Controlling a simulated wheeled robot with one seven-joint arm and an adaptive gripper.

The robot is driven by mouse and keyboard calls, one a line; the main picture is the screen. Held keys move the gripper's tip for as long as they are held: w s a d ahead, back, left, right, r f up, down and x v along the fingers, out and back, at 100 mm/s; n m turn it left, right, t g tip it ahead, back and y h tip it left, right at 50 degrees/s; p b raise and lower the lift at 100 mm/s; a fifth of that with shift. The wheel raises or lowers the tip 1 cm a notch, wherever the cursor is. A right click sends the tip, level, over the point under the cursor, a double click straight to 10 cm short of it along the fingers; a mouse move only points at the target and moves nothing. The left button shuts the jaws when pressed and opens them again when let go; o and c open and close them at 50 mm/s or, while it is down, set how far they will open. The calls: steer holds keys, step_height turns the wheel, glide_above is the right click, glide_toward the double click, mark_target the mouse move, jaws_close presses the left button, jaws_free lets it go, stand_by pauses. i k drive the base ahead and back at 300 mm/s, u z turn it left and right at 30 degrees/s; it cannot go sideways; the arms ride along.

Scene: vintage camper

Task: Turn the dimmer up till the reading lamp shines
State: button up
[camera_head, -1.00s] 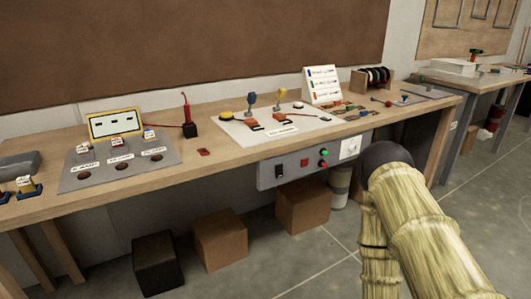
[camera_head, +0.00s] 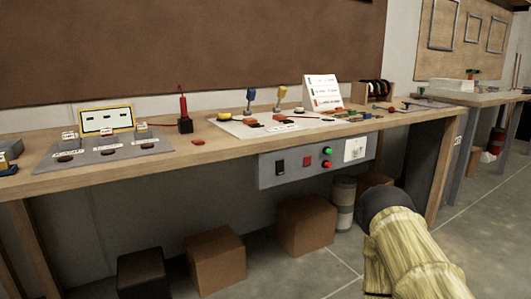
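I cannot make out a reading lamp or a dimmer for certain in the head view. A grey control box (camera_head: 265,174) hangs under the front edge of the workbench. It bears a black rocker switch (camera_head: 280,167), a red switch (camera_head: 307,161), a green button (camera_head: 328,151), a red button (camera_head: 326,164) and a white socket plate (camera_head: 355,149). A yellowish, straw-textured arm part with a dark rounded end, which looks like mine, stands at the lower right, apart from the box in the picture. My gripper's fingers do not show.
Brown boxes (camera_head: 306,224), a black box (camera_head: 142,273) and a canister (camera_head: 344,196) stand below. Grey floor is open at right.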

mark_target(357, 149)
steer(key=z, duration=0.55)
steer(key=k, duration=1.3)
steer(key=z, duration=0.95)
steer(key=i, duration=1.9)
steer(key=u, duration=1.45)
steer(key=i, duration=0.45)
steer(key=u, duration=0.4)
